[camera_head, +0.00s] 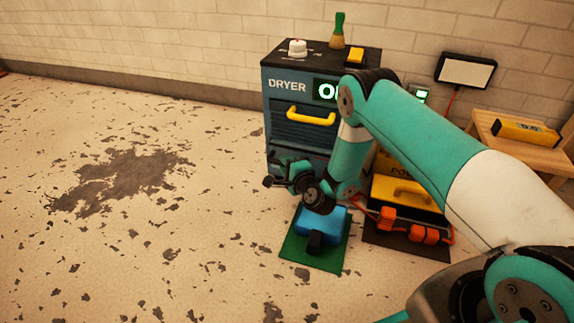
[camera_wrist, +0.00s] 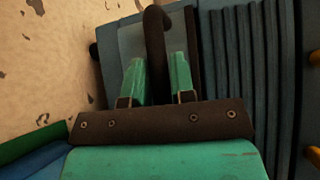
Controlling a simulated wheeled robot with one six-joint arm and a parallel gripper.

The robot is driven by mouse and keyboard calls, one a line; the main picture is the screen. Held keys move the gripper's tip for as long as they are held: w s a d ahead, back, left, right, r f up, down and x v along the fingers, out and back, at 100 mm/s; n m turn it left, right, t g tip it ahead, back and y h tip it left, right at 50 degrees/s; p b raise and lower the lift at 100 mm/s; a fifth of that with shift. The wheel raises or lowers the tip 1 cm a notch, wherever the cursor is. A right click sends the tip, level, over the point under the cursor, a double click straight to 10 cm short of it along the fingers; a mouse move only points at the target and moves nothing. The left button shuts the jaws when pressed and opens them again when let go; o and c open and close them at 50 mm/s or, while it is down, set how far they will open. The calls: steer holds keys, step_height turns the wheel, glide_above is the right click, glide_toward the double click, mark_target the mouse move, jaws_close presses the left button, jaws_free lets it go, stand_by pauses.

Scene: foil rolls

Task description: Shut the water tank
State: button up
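The dryer (camera_head: 298,150) is a dark blue cabinet by the wall. My gripper (camera_head: 290,172) is low at its front in the head view, where the arm and gripper hide much of the lower front. In the wrist view a dark bar handle (camera_wrist: 155,35) stands in front of a grey-blue panel (camera_wrist: 130,42), which seems to belong to the water tank. My gripper's two teal fingers (camera_wrist: 157,75) are apart, one on each side of the bar. I cannot tell whether they press on it, or how far out the tank stands.
A blue box (camera_head: 320,222) with a black part rests on a green mat (camera_head: 300,254) in front of the dryer. A yellow drawer handle (camera_head: 312,116) is higher on the dryer. A yellow-and-black case (camera_head: 385,200) with orange parts lies at right. The floor at left is clear.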

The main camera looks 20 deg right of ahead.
jaws_close()
steer(key=shift+w+d, duration=1.1)
steer(key=shift+w, duration=0.05)
steer(key=shift+o, duration=2.3)
jaws_free()
steer(key=shift+a, duration=0.25)
